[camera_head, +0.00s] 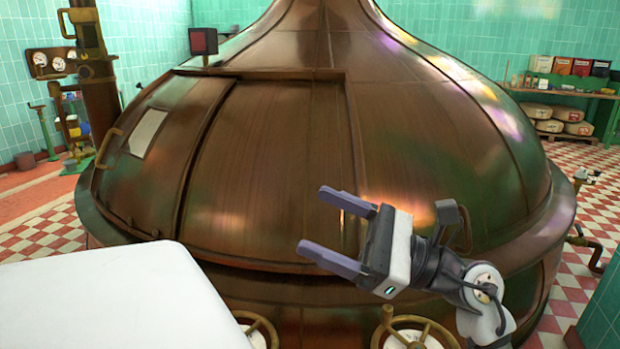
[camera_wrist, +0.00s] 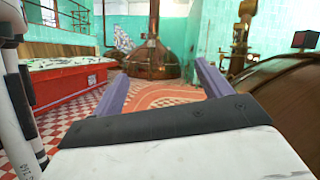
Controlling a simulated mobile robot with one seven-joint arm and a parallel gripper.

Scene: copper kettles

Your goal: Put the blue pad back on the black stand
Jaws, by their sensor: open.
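My gripper (camera_head: 313,220) is open and empty, held in the air in front of the large copper kettle. In the wrist view its two purple fingers (camera_wrist: 159,76) are spread apart, with nothing between them. I cannot make out the blue pad or the black stand for certain in either view. A small blue object (camera_head: 80,129) shows on a rack at the far left of the head view, too small to identify.
The copper kettle (camera_head: 270,150) fills the middle, with handwheels low in front. A white surface (camera_head: 110,305) is at lower left. A red counter (camera_wrist: 70,90) with small items on its pale top and another kettle (camera_wrist: 150,62) show in the wrist view. Checkered floor lies between.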

